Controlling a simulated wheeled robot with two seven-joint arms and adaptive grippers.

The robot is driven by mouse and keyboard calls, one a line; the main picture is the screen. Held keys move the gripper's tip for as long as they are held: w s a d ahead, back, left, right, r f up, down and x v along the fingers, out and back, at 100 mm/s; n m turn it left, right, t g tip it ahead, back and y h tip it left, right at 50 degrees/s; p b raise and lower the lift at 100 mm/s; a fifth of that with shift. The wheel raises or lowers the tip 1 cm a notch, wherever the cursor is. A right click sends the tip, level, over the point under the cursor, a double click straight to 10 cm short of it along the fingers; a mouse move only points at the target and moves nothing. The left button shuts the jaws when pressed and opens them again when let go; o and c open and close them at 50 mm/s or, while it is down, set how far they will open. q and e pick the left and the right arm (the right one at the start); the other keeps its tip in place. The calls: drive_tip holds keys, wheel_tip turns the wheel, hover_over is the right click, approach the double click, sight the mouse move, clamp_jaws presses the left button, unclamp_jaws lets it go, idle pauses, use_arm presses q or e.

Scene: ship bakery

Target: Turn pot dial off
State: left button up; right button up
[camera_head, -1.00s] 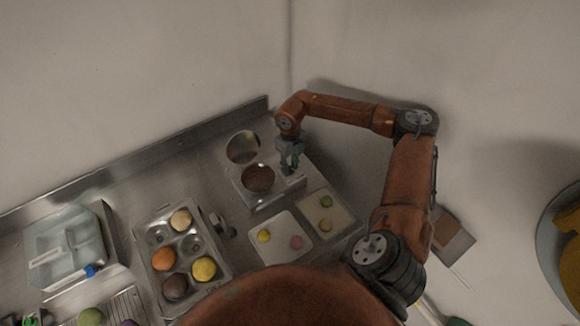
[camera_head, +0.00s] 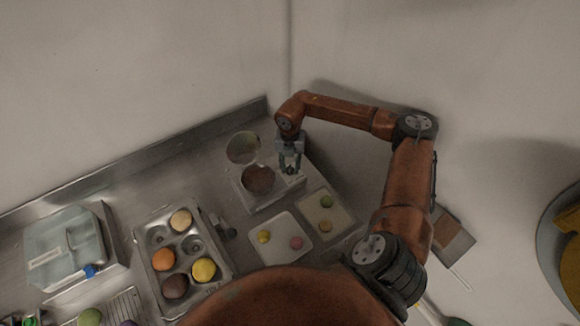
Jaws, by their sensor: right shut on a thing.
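The pot (camera_head: 270,202) is a square metal unit near the corner of the counter, with a round well of dark brown content (camera_head: 258,179). Its round, shiny lid (camera_head: 243,147) stands open behind the well. My right gripper (camera_head: 290,170) points down at the pot's right side, just right of the well. Its fingers are shut on the pot dial, which is small and mostly hidden between the fingertips. I cannot read the dial's setting. My left gripper is not in view.
A tray with round pastries (camera_head: 228,262) stands to the left. Two pale trays with small macarons, one nearer (camera_head: 278,250) and one to the right (camera_head: 340,215), lie in front of the pot. A pale blue box (camera_head: 65,245) sits far left. Walls close off the back.

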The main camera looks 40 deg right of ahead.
sight(290, 168)
drive_tip(key=shift+d+m, duration=0.1)
drive_tip(key=shift+m, duration=0.5)
drive_tip(key=o, duration=1.2)
drive_tip(key=shift+c, duration=0.2)
wheel_tip(290, 168, up, 12)
idle(0.3)
